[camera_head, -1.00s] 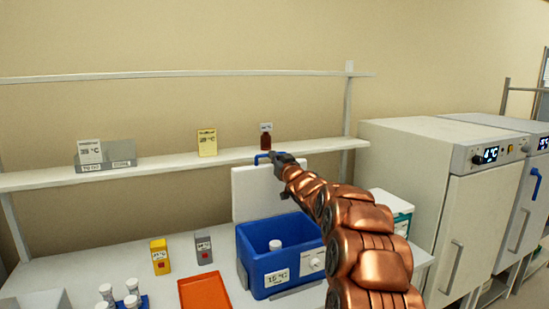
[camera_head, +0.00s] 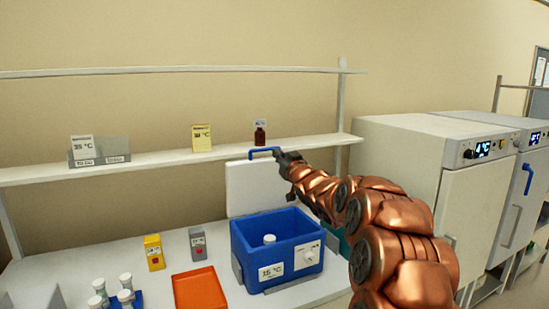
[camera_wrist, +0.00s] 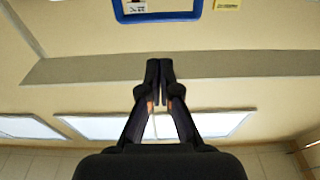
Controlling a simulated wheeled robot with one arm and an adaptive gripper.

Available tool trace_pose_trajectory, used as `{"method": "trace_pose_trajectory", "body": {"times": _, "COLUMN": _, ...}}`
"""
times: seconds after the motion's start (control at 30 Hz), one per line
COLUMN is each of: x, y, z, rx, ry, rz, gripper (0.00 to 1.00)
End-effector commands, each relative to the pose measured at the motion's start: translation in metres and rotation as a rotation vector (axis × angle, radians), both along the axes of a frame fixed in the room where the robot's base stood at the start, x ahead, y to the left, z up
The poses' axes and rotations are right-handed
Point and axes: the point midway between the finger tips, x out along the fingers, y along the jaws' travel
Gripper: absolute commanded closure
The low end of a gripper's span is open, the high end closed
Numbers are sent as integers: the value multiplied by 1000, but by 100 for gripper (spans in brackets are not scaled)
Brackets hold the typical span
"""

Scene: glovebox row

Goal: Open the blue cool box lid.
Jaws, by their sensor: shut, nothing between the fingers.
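The blue cool box (camera_head: 262,283) stands on the bench with its white lid (camera_head: 252,190) raised upright at the back. The box's inside shows, with a white-capped vial (camera_head: 269,239) in it. The lid's blue handle (camera_head: 264,151) is at the lid's top edge; it also shows in the wrist view (camera_wrist: 158,17). My gripper (camera_head: 281,156) is just right of the handle in the head view. In the wrist view my gripper (camera_wrist: 159,63) has its fingers together with nothing between them, apart from the handle.
An orange tray (camera_head: 200,290), a yellow box (camera_head: 154,253) and a grey box (camera_head: 198,244) are left of the cool box. A brown bottle (camera_head: 260,134) stands on the shelf (camera_head: 40,174) behind the lid. White cabinets (camera_head: 400,150) stand at right.

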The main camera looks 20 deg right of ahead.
Motion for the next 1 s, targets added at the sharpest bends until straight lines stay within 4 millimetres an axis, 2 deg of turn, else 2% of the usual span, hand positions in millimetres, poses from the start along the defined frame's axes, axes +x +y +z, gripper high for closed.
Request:
{"method": "trace_pose_trajectory", "body": {"times": 0.4, "x": -47, "y": 1, "z": 5, "rx": 0, "ry": -1, "rz": 1, "gripper": 100}}
{"method": "trace_pose_trajectory", "body": {"times": 0.6, "x": -56, "y": 0, "z": 6, "rx": -1, "ry": -1, "rz": 1, "gripper": 100}}
{"method": "trace_pose_trajectory", "body": {"times": 0.83, "x": -58, "y": 1, "z": 6, "rx": 0, "ry": 4, "rz": -1, "gripper": 100}}
{"method": "trace_pose_trajectory", "body": {"times": 1.0, "x": -65, "y": 13, "z": -9, "rx": 6, "ry": 97, "rz": -34, "gripper": 100}}
